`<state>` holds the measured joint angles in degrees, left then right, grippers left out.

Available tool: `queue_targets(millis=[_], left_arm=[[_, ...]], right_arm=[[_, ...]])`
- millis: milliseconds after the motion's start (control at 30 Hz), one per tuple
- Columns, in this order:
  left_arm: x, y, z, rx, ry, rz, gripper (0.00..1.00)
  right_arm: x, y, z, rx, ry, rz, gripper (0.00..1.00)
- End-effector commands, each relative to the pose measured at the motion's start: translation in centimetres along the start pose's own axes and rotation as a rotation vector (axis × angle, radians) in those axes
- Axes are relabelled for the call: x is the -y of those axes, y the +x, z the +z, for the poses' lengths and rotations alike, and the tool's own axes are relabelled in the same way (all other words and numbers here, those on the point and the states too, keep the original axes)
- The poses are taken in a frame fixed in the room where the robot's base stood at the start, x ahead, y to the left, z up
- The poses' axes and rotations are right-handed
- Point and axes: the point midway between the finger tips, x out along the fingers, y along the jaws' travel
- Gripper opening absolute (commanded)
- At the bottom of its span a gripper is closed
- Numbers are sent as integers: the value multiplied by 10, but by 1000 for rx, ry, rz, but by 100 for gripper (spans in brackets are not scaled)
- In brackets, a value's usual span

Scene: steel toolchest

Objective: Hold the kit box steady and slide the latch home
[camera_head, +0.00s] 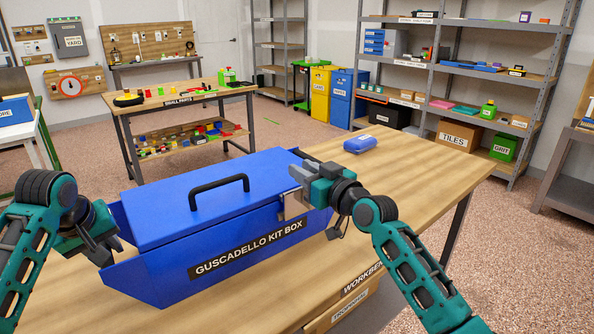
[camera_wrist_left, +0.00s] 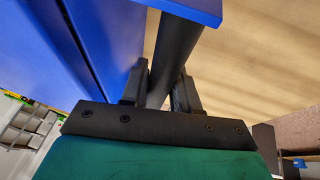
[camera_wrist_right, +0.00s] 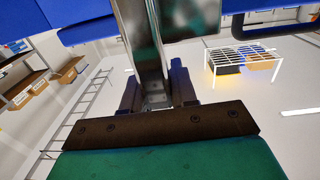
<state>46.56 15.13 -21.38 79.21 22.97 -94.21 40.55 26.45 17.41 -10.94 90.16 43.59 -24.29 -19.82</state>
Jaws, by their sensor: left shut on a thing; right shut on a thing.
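The blue kit box (camera_head: 165,258), labelled "GUSCADELLO KIT BOX", stands on the wooden workbench with its lid down and a black handle (camera_head: 220,188) on top. My left gripper (camera_head: 105,248) is at the box's left end. In the left wrist view its fingers are shut on a dark bar (camera_wrist_left: 168,50) beside the blue wall. My right gripper (camera_head: 298,180) is at the box's right front. In the right wrist view its fingers are shut on a shiny metal piece (camera_wrist_right: 140,35), seemingly the latch; its metal also shows below the fingers (camera_head: 292,206). How far the latch is engaged is hidden.
A small blue case (camera_head: 360,144) lies farther back on the workbench (camera_head: 430,165), whose right side is otherwise clear. A small-parts table (camera_head: 165,102) stands behind, with bins and steel shelving (camera_head: 480,72) at the back right.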

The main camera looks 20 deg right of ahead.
Motion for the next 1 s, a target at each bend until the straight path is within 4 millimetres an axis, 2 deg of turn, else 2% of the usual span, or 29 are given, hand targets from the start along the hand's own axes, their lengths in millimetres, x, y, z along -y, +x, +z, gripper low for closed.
queue_targets(millis=[33,267,767,867,1000], left_arm=[[-7,-1,2,1,6,15,0],[-7,-1,2,2,6,15,0],[-5,-1,2,3,5,11,0],[-4,-1,2,3,5,10,0],[-4,-1,2,3,4,9,0]], right_arm=[[10,2,3,5,11,-19,28],[9,1,3,5,9,-18,49],[5,0,1,2,3,-10,49],[4,-4,1,2,3,-9,49],[4,-21,2,3,1,-9,49]])
